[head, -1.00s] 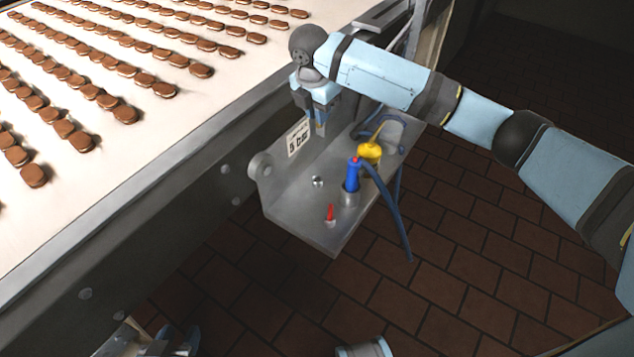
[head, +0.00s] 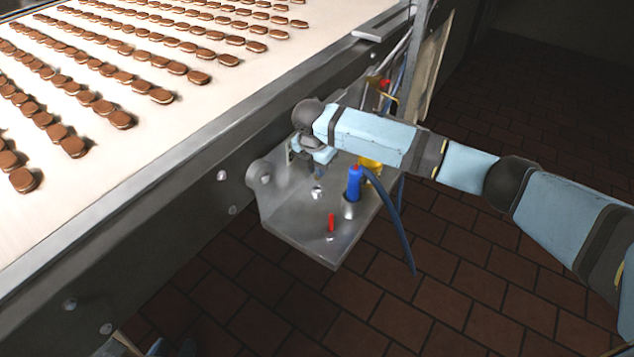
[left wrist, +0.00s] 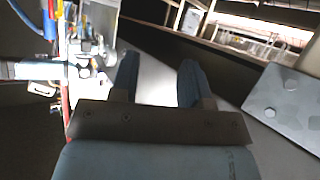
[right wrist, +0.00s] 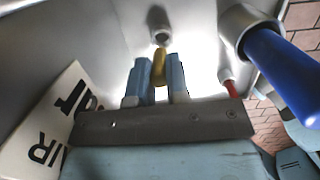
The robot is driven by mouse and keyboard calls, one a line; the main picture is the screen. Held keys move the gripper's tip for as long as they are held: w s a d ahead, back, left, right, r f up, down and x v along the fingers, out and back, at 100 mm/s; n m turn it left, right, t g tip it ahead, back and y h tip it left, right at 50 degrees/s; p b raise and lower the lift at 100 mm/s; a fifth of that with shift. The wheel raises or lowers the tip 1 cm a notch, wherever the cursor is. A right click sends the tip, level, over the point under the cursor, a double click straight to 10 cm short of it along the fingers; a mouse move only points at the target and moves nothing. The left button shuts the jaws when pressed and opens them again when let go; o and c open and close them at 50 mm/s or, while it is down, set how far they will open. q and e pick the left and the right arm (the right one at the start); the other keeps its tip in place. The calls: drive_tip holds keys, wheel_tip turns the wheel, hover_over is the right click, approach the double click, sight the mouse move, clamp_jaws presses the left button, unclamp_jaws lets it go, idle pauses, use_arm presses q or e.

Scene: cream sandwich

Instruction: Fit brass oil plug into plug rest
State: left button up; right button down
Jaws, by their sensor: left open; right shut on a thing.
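The brass oil plug (right wrist: 159,66) is a yellow-gold piece held between the two fingers of my right gripper (right wrist: 158,75). In the head view my right gripper (head: 316,172) points down over the metal shelf, and the plug cannot be made out there. A small round metal socket, which looks like the plug rest (right wrist: 160,38), lies just beyond the plug in the right wrist view. It shows as a small ring (head: 317,192) just below the gripper in the head view. The plug appears apart from it. My left gripper (left wrist: 157,80) is open and empty, away from the shelf.
On the metal shelf (head: 290,225), a blue-handled tool (head: 354,183) with a hose stands in a holder, and a red pin (head: 331,222) stands near the front edge. A yellow object (head: 371,168) is behind. The conveyor (head: 60,215) with cookies runs along the left.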

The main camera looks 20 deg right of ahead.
wheel_tip(320, 180, down, 5)
drive_tip(key=shift+r+b, duration=0.15)
drive_tip(key=shift+b, duration=0.45)
drive_tip(key=shift+f, duration=0.2)
drive_tip(key=c, duration=1.1)
unclamp_jaws()
drive_tip(key=shift+f, duration=0.1)
use_arm(q)
drive_tip(key=shift+w+d+r+t+h, duration=0.15)
drive_tip(key=shift+w+d+r+t, duration=0.1)
drive_tip(key=shift+r, duration=0.25)
drive_tip(key=shift+w+d+r+t+h, duration=0.15)
drive_tip(key=shift+w+d+r+t, duration=0.1)
drive_tip(key=shift+r, duration=0.2)
use_arm(e)
drive_tip(key=shift+r, duration=0.35)
use_arm(q)
drive_tip(key=shift+s+a+f+g+y+p, duration=0.45)
drive_tip(key=shift+a+f+p, duration=0.35)
drive_tip(key=shift+p, duration=0.75)
use_arm(e)
wheel_tip(320, 180, up, 12)
drive_tip(key=s+a, duration=0.1)
drive_tip(key=shift+a+f, duration=0.25)
